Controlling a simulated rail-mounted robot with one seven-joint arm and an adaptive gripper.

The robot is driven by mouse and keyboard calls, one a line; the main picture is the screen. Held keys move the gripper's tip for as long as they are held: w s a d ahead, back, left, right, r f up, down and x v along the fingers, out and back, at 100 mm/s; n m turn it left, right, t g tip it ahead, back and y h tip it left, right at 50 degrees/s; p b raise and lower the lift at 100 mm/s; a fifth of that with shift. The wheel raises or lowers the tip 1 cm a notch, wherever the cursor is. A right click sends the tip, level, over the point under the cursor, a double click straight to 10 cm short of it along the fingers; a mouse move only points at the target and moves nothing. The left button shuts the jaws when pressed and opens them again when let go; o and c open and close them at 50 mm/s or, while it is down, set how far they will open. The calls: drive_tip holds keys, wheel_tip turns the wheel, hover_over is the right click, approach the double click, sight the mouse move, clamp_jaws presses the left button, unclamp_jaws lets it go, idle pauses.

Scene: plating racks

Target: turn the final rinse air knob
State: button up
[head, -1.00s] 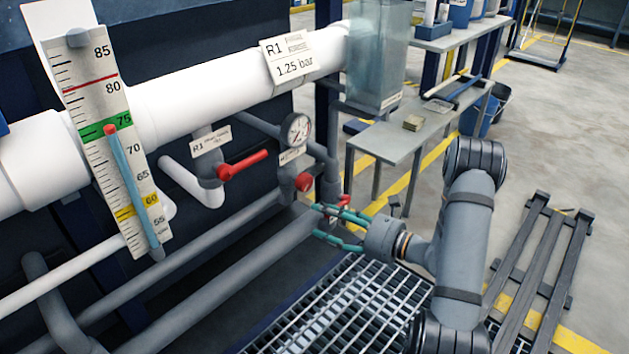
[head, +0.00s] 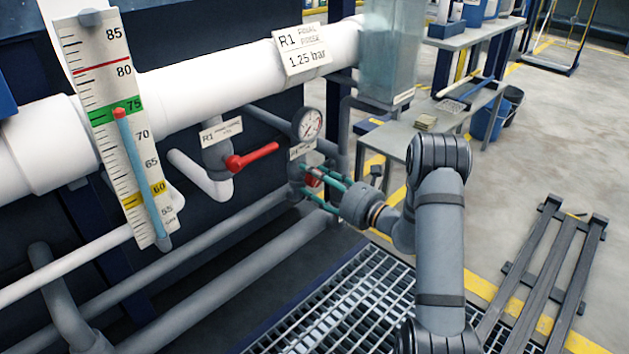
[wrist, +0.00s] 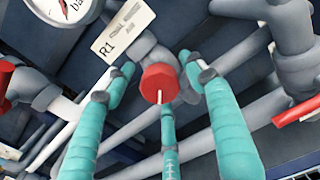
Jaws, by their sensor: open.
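The red air knob (wrist: 159,84) sits on a grey valve body below a round pressure gauge (head: 308,124). In the wrist view it lies between my teal fingers, with its pale pointer mark toward the bottom of the picture. In the head view the knob (head: 311,178) is partly covered by the fingers. My gripper (wrist: 152,85) is open around the knob, one finger on each side and a third below. Gaps show between the side fingers and the knob; I cannot tell whether the lower finger touches it. A tag marked R1 (wrist: 122,30) hangs beside the knob.
A red lever valve (head: 250,157) is left of the knob, under the white pipe (head: 205,92). A scale board (head: 112,125) stands at far left. Grey pipes run below. Floor grating (head: 345,305) and a dark pallet (head: 550,270) lie at right; a bench (head: 440,125) stands behind.

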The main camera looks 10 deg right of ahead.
drive_tip(key=shift+c, duration=1.1)
drive_tip(key=c, duration=0.9)
